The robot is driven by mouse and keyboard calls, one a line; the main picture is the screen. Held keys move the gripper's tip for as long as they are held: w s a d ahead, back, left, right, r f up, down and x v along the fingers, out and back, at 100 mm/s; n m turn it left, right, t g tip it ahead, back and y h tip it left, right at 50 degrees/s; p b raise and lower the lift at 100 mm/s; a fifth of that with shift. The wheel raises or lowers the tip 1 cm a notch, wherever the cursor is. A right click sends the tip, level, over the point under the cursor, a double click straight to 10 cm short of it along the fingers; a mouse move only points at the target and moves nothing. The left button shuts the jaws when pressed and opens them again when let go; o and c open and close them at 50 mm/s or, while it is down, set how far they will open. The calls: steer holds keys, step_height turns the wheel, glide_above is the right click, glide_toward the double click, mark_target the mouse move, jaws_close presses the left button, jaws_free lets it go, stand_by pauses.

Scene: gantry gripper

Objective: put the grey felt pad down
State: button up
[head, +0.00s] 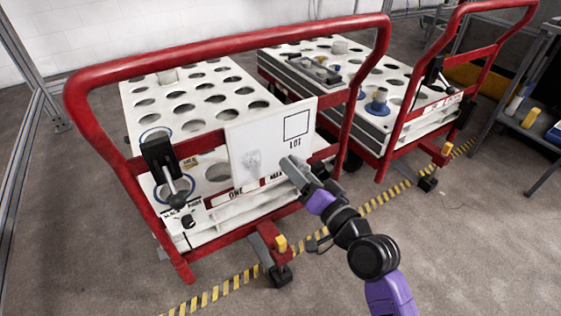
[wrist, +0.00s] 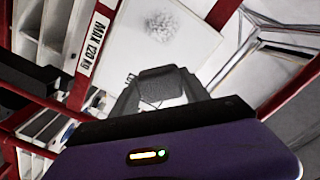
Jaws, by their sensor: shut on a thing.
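My gripper (head: 299,171) is in front of the right part of a white board (head: 240,135) on the near red cart. In the wrist view the two fingers are closed on the grey felt pad (wrist: 160,84), a dark grey block between them. In the head view the pad is small and hard to tell from the fingertips. The board bears a black square outline, the word LOT and a pale grey scribbled patch (head: 252,161), which also shows in the wrist view (wrist: 161,25). I cannot tell whether the pad touches the board.
The near cart has a red handle frame (head: 230,53) and a white top with round holes (head: 180,97). A black lever clamp (head: 162,160) stands left of the board. A second cart (head: 340,70) stands behind right, beside a shelf (head: 535,115). Striped tape crosses the floor.

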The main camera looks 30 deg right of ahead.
steer(key=shift+d+r, duration=0.3)
steer(key=shift+r, duration=0.05)
steer(key=shift+d+m+h, duration=0.3)
steer(key=shift+d+h, duration=0.05)
steer(key=shift+h, duration=0.15)
steer(key=shift+s+f+h, duration=0.25)
steer(key=shift+f+h, duration=0.05)
steer(key=shift+f, duration=0.25)
steer(key=s+a+f+y, duration=0.2)
steer(key=s+a+f, duration=0.5)
steer(key=a+f, duration=0.45)
step_height(320, 180, up, 20)
steer(key=s+d+p, duration=0.1)
steer(key=s+p, duration=0.1)
steer(key=p, duration=2.8)
steer(key=shift+f+p, duration=0.2)
steer(key=shift+p, duration=0.2)
